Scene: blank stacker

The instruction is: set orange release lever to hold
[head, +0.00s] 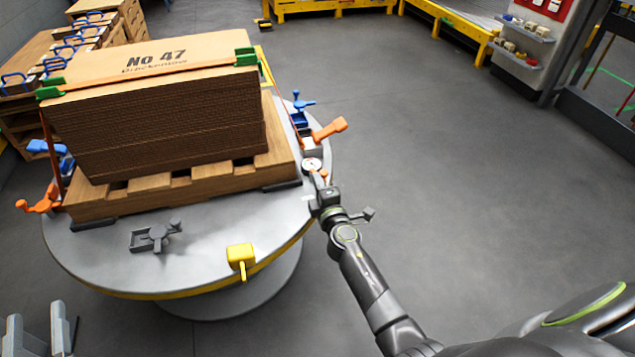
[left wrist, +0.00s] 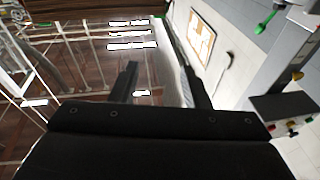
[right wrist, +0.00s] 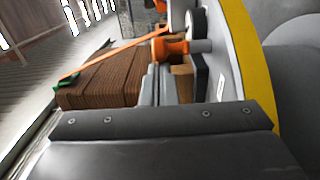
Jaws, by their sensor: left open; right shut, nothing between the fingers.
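An orange lever (head: 330,129) sticks out to the upper right from the right rim of the round grey turntable (head: 205,225). A second orange lever (head: 40,201) is at the turntable's left rim; which one is the release lever is not marked. My right gripper (head: 318,184) is shut and empty at the right rim, just nearer than the right lever and beside a small white dial (head: 312,164). In the right wrist view an orange lever part (right wrist: 171,47) shows just beyond the shut fingers; contact cannot be told. My left gripper (head: 38,336) is open and empty at the lower left, away from the turntable.
Strapped cardboard sheets (head: 165,125) stand on a wooden pallet (head: 185,187) on the turntable. Blue levers (head: 301,101) (head: 46,148) sit near the orange ones. A grey clamp (head: 155,237) and yellow handle (head: 241,256) are at the front. The floor to the right is clear.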

